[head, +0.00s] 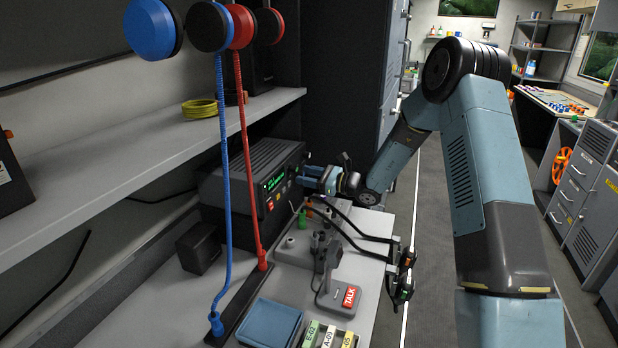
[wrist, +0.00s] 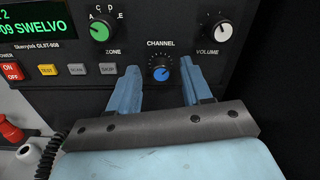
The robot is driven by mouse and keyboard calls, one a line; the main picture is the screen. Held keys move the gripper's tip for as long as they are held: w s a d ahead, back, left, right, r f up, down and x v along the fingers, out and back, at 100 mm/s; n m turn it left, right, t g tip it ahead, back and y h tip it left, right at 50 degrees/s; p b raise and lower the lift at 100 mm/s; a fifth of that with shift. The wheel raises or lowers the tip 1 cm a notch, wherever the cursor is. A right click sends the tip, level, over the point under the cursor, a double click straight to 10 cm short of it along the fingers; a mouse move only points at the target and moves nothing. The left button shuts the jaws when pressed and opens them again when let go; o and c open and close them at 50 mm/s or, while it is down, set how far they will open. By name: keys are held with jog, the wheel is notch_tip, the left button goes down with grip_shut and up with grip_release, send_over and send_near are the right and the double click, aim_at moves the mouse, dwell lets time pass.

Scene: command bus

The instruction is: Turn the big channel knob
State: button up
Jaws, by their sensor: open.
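The channel knob (wrist: 161,73) is blue with a dark dial around it, under the word CHANNEL on the black radio front in the wrist view. My gripper (wrist: 158,78) is open, with one light-blue finger to the left of the knob and one to the right. Gaps show between the knob and both fingers in the picture; I cannot tell how far the fingertips are from the panel. In the head view my gripper (head: 309,178) is at the front of the radio (head: 262,160), and the knob is hidden there.
A green zone knob (wrist: 99,30) is up left of the channel knob, and a white volume knob (wrist: 222,31) up right. Small buttons (wrist: 77,69) line the left. Blue and red cords hang before the radio. A desk (head: 200,318) holds a TALK unit (head: 340,298).

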jog(key=v, duration=1.4)
jog(key=shift+w, duration=0.1)
jog(key=s+a+r+n+g+h, duration=0.1)
jog(key=s+r+n+g+h, duration=0.25)
jog(key=s+r+n, duration=0.5)
jog(key=s+a+r+n+g+h, duration=0.1)
jog(key=s+r+n+g+h, duration=0.3)
jog(key=s, duration=0.8)
jog(key=s+d+r+n+t+h, duration=0.3)
jog(key=s+d+r+h, duration=0.1)
jog(key=s+d, duration=0.3)
jog(key=s+d+r+n+t+h, duration=0.3)
jog(key=s+d, duration=0.4)
jog(key=s, duration=0.5)
jog(key=shift+s+r+n+h, duration=0.3)
jog(key=shift+r+n+h, duration=0.55)
jog(key=shift+h, duration=0.3)
